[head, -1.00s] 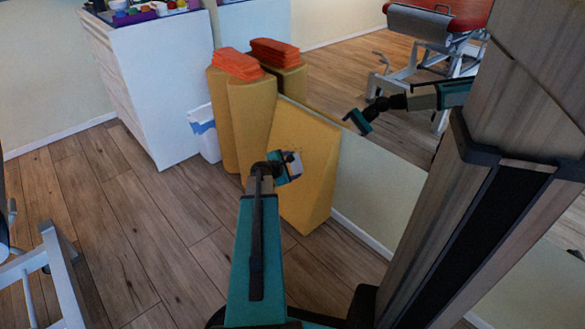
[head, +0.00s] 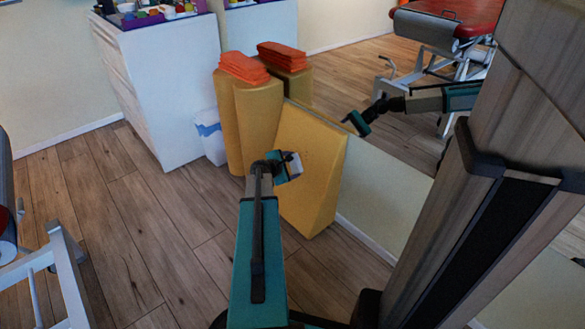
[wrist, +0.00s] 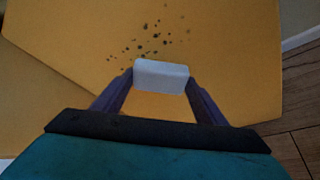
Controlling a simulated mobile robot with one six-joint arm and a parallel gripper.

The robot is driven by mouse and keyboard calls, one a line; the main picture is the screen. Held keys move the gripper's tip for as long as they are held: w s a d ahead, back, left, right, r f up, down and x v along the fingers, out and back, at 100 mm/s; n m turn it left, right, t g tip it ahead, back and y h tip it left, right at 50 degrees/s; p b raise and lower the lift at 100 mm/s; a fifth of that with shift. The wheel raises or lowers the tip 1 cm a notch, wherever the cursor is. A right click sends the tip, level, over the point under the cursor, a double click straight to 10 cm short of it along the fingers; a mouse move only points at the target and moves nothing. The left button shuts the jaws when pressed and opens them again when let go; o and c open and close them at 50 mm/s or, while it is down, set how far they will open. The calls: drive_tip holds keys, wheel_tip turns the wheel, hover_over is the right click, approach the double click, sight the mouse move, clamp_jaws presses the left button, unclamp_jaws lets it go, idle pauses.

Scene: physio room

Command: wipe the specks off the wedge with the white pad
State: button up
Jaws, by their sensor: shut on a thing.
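The yellow wedge (head: 315,160) stands against the mirrored wall in the head view; its sloping face fills most of the wrist view (wrist: 235,60). Several dark specks (wrist: 150,40) are scattered on that face, just beyond the pad in the wrist view. My gripper (head: 291,165) is in front of the wedge's face, shut on the white pad (wrist: 161,76). The pad sits level between the two fingertips. I cannot tell whether the pad touches the wedge.
A white bin (head: 210,137) and a white cabinet (head: 165,90) are further left. The mirror reflects my arm and a red treatment table.

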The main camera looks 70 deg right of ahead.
idle(0.3)
drive_tip(key=shift+w+d+p, duration=0.2)
drive_tip(key=shift+w+d, duration=0.3)
drive_tip(key=shift+w, duration=0.2)
drive_tip(key=shift+w+d+p, duration=0.15)
drive_tip(key=shift+w+d, duration=0.35)
drive_tip(key=shift+w, duration=0.2)
drive_tip(key=shift+w+d+p, duration=0.2)
drive_tip(key=shift+w+d, duration=0.3)
drive_tip(key=shift+w, duration=0.2)
drive_tip(key=shift+w+d+p, duration=0.2)
drive_tip(key=shift+w+d, duration=0.25)
drive_tip(key=shift+w, duration=0.25)
drive_tip(key=shift+s+d+r+p, duration=0.15)
drive_tip(key=shift+d+r+p, duration=0.1)
drive_tip(key=shift+r+p, duration=0.55)
drive_tip(key=shift+s+a, duration=0.1)
drive_tip(key=shift+s, duration=0.05)
